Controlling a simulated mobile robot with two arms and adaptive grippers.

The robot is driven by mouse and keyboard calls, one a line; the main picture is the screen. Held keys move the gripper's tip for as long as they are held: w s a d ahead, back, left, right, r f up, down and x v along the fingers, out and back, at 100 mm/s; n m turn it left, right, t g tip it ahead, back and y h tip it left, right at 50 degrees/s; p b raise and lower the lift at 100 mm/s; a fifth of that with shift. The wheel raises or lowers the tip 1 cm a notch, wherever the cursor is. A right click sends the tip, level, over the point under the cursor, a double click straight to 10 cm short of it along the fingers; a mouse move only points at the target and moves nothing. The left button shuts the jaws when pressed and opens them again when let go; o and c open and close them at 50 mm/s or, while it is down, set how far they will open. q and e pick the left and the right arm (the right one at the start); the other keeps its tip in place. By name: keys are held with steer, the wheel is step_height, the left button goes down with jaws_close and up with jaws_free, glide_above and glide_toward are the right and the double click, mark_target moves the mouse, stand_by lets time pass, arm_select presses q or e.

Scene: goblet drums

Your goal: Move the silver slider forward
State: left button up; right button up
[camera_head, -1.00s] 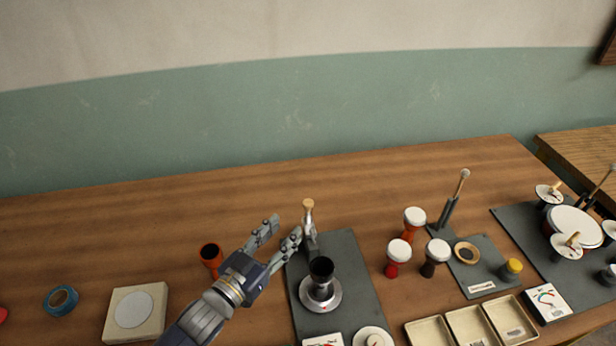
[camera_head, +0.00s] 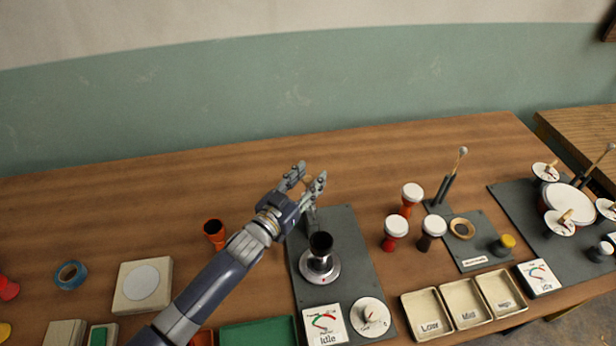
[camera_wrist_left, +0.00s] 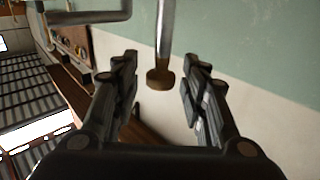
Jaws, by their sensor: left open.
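My left gripper (camera_head: 310,174) is open at the back of a dark grey mat (camera_head: 350,240). In the left wrist view, a silver rod with a brown wooden end (camera_wrist_left: 160,78) stands between the two open fingers (camera_wrist_left: 160,62), with gaps on both sides. In the head view, the fingers mostly hide this rod and its grey mount. I cannot tell for sure whether it is the silver slider. My right gripper is not in view.
A gauge (camera_head: 323,325) and a white dial (camera_head: 370,316) lie at the mat's front. Small drums (camera_head: 395,226) and labelled trays (camera_head: 427,314) are to the right. The table behind the mat is clear.

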mark_target(313, 209)
arm_select(q)
steer(key=shift+w, duration=0.1)
jaws_close()
steer(key=shift+s+d+p, duration=0.25)
steer(key=shift+s+p, duration=0.2)
steer(key=shift+s, duration=0.7)
steer(key=shift+s+d+p, duration=0.25)
steer(key=shift+s+p, duration=0.2)
steer(key=shift+s, duration=0.7)
steer(key=shift+d+f, duration=0.15)
steer(key=shift+f, duration=0.2)
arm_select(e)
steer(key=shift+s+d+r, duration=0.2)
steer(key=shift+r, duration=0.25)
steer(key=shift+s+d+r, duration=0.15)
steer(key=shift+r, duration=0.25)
